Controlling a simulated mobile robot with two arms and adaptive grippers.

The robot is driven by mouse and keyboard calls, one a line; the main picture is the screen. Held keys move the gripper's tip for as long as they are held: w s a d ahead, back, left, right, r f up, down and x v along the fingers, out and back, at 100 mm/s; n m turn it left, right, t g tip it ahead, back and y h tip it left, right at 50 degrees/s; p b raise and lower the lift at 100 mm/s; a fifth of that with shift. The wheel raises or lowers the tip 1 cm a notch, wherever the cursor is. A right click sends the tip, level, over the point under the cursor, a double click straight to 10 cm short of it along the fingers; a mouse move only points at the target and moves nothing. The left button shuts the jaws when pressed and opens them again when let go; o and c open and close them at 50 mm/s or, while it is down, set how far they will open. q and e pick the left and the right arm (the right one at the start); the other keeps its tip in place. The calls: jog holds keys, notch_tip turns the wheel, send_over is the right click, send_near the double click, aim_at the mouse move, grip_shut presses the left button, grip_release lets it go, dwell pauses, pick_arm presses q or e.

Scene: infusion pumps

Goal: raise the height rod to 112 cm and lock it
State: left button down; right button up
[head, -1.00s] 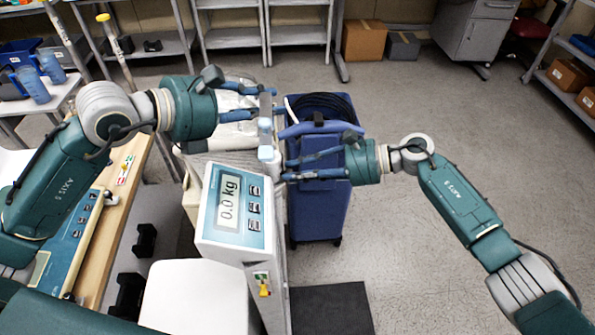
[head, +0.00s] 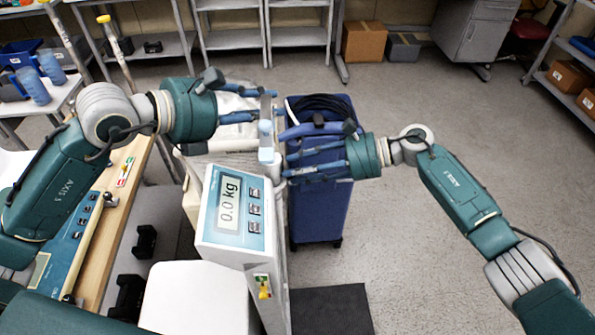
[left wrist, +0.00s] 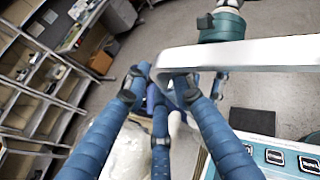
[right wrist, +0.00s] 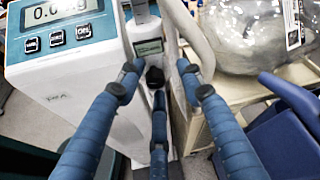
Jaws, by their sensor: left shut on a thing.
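The scale's display head (head: 240,208) reads 0.0 kg. Behind it stands the post with a pale blue collar (head: 266,132) and the grey height rod (head: 266,104). In the left wrist view the rod's metal bar (left wrist: 245,54) crosses in front of the fingers. My left gripper (head: 277,104) is shut on the height rod; the contact is partly hidden. My right gripper (head: 288,165) is beside the post, lower than the left. In the right wrist view its fingers are apart around a black knob (right wrist: 155,77), below a small readout (right wrist: 148,47) whose figures are unreadable.
A blue bin (head: 322,200) stands close behind the post, under my right gripper. A wooden-edged table (head: 122,210) is at left and a white seat (head: 195,298) in front. The floor at right is open.

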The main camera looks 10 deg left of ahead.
jog(key=shift+s+f, duration=0.15)
jog(key=shift+s, duration=0.05)
jog(key=v, duration=1.1)
jog(key=shift+w+d, duration=0.3)
jog(key=shift+d, duration=0.05)
jog(key=s+a+f+n+t+y, duration=0.1)
jog(key=a+f+n, duration=0.3)
jog(key=a, duration=0.7)
jog(key=shift+s+f+t+y, duration=0.3)
jog(key=shift+s+t, duration=0.3)
jog(key=shift+d, duration=0.1)
grip_shut()
